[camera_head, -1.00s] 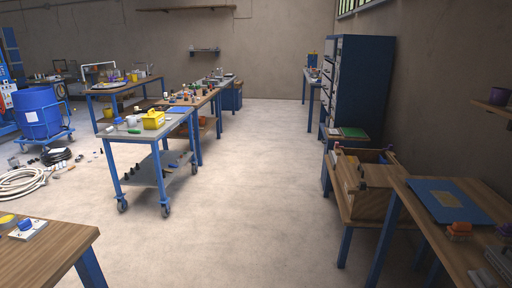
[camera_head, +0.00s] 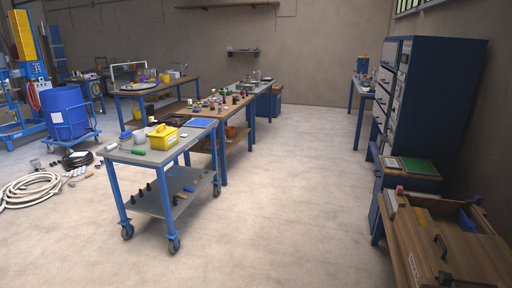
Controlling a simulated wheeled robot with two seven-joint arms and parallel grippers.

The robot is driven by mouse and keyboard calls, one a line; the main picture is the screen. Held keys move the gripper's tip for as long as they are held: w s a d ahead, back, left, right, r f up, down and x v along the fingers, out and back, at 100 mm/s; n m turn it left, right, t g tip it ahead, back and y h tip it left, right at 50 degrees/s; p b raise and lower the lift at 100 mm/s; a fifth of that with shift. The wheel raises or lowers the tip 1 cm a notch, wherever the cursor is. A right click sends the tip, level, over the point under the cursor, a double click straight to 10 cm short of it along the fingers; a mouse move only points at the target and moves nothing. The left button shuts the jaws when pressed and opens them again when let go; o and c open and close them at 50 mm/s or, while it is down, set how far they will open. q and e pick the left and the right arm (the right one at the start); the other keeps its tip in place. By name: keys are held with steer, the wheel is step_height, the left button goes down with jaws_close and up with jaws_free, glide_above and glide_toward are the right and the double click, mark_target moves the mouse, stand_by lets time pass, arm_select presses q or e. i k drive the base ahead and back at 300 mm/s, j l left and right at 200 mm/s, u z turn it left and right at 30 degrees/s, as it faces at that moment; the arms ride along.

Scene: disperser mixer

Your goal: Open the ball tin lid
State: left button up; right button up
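I cannot pick out the ball tin or its lid for certain; the containers in view are small and distant. A grey cart (camera_head: 120,154) with blue legs stands ahead at left of centre. On its top are a yellow box (camera_head: 163,137) with a dark handle or slot, a white cup-like item (camera_head: 139,136) and a green item (camera_head: 138,152). A long wooden bench (camera_head: 232,105) behind the cart holds many small jars and parts, too small to tell apart. Neither of my grippers shows in this view.
Open floor (camera_head: 300,200) lies ahead and right of the cart. A blue drawer cabinet (camera_head: 435,100) and a wooden box (camera_head: 450,235) line the right side. A blue drum (camera_head: 67,112), a coiled hose (camera_head: 28,190) and loose parts occupy the left floor.

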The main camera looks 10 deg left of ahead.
mark_target(161, 131)
steer(key=i+j+u, duration=0.15)
steer(key=i, duration=0.45)
steer(key=i+j+u, duration=0.1)
steer(key=i, duration=0.5)
steer(key=i+j+u, duration=0.15)
steer(key=i, duration=0.45)
steer(key=j, duration=0.1)
